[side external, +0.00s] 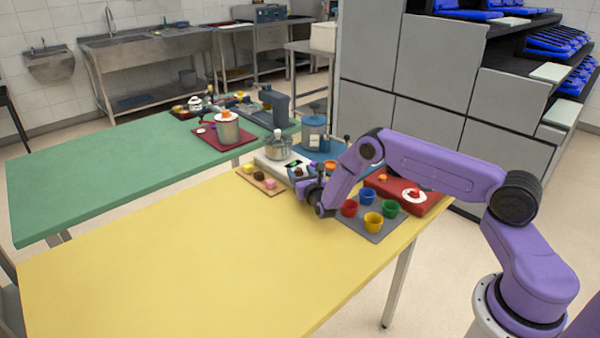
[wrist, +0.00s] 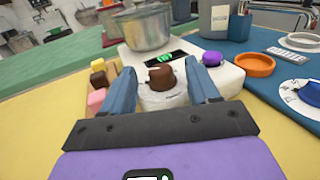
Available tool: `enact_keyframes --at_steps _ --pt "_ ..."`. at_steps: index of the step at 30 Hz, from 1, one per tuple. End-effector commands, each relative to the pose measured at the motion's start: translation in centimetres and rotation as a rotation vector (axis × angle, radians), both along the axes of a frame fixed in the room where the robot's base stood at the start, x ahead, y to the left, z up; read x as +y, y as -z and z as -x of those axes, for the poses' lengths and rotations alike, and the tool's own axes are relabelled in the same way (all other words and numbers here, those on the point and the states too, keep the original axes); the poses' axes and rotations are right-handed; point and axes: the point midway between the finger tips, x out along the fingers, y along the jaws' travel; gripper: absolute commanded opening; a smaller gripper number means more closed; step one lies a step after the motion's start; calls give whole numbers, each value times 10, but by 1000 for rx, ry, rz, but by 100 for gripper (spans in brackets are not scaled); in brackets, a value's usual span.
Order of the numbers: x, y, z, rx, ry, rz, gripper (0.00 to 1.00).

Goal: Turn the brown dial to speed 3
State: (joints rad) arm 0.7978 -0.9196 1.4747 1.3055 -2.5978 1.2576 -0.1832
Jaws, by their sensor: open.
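The brown dial (wrist: 162,76) sits on a white round base on the front of a white appliance (wrist: 232,77) in the wrist view. The appliance has a small display with green marks (wrist: 164,57) and a metal pot (wrist: 145,28) on top. My gripper (wrist: 163,82) is open, with one blue finger on each side of the dial and gaps visible between. I cannot tell the dial's setting or any speed marks.
A purple knob (wrist: 212,58) is close to my right finger. An orange dish (wrist: 255,64) and a blue dial (wrist: 312,92) lie further right. A wooden board (side external: 262,183) with small blocks lies left. Coloured cups on a grey mat (side external: 358,222) stand nearby. The yellow table's front is clear.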

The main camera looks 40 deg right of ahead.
Motion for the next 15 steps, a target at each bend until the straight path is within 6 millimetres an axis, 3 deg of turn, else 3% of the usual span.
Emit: enact_keyframes --at_steps 14,15 --pt "-4 0 -10 0 -1 1 60" --pt "-4 0 -10 0 -1 1 57"
